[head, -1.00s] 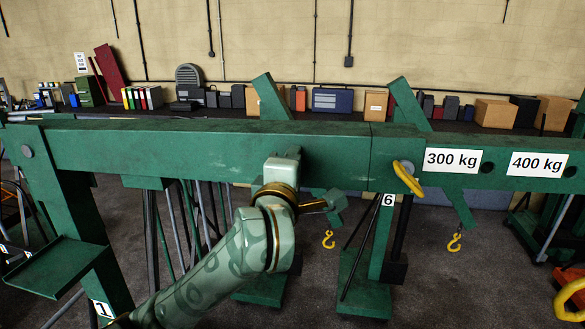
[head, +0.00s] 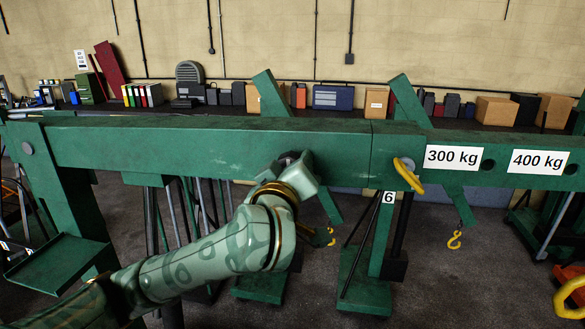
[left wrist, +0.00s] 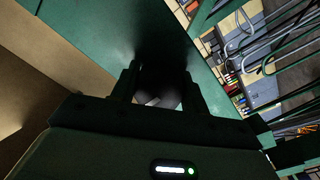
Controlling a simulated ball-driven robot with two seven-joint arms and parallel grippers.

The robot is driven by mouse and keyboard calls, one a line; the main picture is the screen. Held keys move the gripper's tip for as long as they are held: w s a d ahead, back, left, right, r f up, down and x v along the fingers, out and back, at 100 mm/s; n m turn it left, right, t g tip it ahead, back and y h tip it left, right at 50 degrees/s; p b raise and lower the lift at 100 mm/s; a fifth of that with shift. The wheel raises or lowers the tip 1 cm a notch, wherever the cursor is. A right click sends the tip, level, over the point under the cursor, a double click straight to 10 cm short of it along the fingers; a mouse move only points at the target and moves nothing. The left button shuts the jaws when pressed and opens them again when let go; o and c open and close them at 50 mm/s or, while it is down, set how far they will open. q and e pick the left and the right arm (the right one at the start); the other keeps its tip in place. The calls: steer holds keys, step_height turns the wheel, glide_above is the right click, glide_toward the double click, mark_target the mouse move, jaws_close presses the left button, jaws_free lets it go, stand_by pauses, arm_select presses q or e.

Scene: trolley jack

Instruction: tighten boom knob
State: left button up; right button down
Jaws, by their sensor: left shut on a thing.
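The green boom (head: 200,148) runs across the head view, with 300 kg and 400 kg labels on its right part. My left arm comes up in front of it, and its wrist is against the boom's front face near the middle. In the left wrist view, the two fingers of my left gripper (left wrist: 160,82) point at the green boom face and close on a dark round knob (left wrist: 158,98). The knob is in deep shadow, so its shape is unclear. In the head view my wrist mostly hides it. My right gripper is not in view.
A yellow-handled pin (head: 408,174) sits in the boom to the right of my wrist. A yellow hook (head: 454,240) hangs further right. A green tray (head: 57,264) stands at the left. A shelf with boxes and binders lines the wall behind.

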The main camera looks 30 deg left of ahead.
arm_select(q)
steer(key=shift+m, duration=0.7)
steer(key=shift+f, duration=0.1)
steer(key=o, duration=1)
